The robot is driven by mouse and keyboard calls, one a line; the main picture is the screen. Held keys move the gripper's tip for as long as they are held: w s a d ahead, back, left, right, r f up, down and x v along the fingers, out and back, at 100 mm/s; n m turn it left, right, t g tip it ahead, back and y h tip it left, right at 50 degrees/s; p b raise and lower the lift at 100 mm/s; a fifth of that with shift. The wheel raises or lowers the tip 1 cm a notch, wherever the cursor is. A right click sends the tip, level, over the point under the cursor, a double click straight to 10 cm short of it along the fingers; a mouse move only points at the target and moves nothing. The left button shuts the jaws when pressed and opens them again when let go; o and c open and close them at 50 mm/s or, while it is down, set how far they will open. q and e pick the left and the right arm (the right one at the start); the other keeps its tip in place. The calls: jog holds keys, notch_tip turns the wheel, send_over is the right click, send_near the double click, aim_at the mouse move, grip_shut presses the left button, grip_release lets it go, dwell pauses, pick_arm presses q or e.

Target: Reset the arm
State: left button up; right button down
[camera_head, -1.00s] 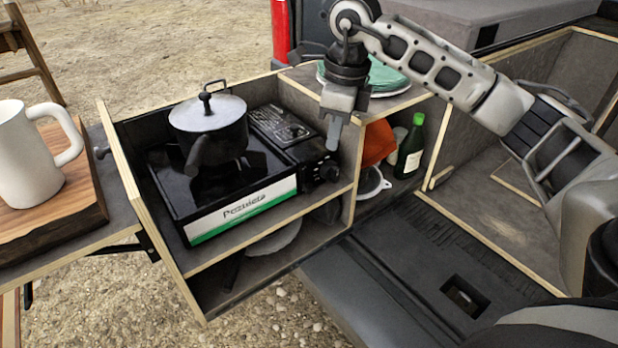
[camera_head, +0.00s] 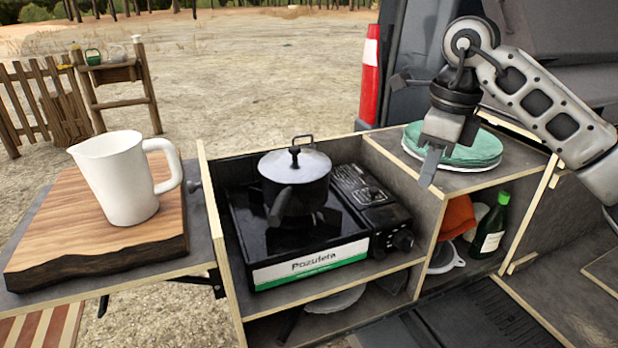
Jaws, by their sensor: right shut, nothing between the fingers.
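My right arm comes in from the right edge. Its gripper (camera_head: 430,168) points down, shut and empty, near the front left edge of the shelf with the green plates (camera_head: 463,150). In the picture it overlaps the left part of the plate stack; I cannot tell whether it touches anything. My left gripper is out of view.
A lidded pot (camera_head: 297,185) stands on the gas stove (camera_head: 310,262) left of the gripper. A white pitcher (camera_head: 122,182) stands on a wooden board (camera_head: 45,248). A green bottle (camera_head: 489,228) and an orange cloth (camera_head: 456,217) sit in the compartment below the plates.

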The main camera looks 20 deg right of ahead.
jog(key=s+a+f+n+g+y, duration=0.1)
jog(key=a+f+y, duration=0.3)
jog(key=a, duration=0.4)
jog(key=s+a+f+n+g+y, duration=0.1)
jog(key=a+f+y, duration=0.25)
jog(key=a, duration=0.55)
jog(key=s+a+r+m+t+y, duration=0.1)
jog(key=s+a+m+y, duration=0.15)
jog(key=a+y, duration=0.3)
jog(key=s+a+r+m+y, duration=0.2)
jog(key=a+m+y, duration=0.2)
jog(key=a+y, duration=0.15)
jog(key=w+d+f+m+t+h, duration=0.25)
jog(key=f+m+t+h, duration=0.25)
jog(key=m+t, duration=0.65)
jog(key=w+d+f+m+t+h, duration=0.1)
jog(key=d+f+m+t+h, duration=0.35)
jog(key=m, duration=1.15)
jog(key=s+d+f+m+g+h, duration=0.1)
jog(key=s+f+m+g+h, duration=0.1)
jog(key=s+f+m, duration=0.3)
jog(key=s+d+f+m+g+h, duration=0.1)
jog(key=s+f+m+g+h, duration=0.2)
jog(key=s+f, duration=0.4)
notch_tip(320, 180, down, 6)
jog(key=shift+s+d+r+m+h, duration=0.1)
jog(key=shift+s+d+m+h, duration=0.15)
jog(key=shift+m+h, duration=0.7)
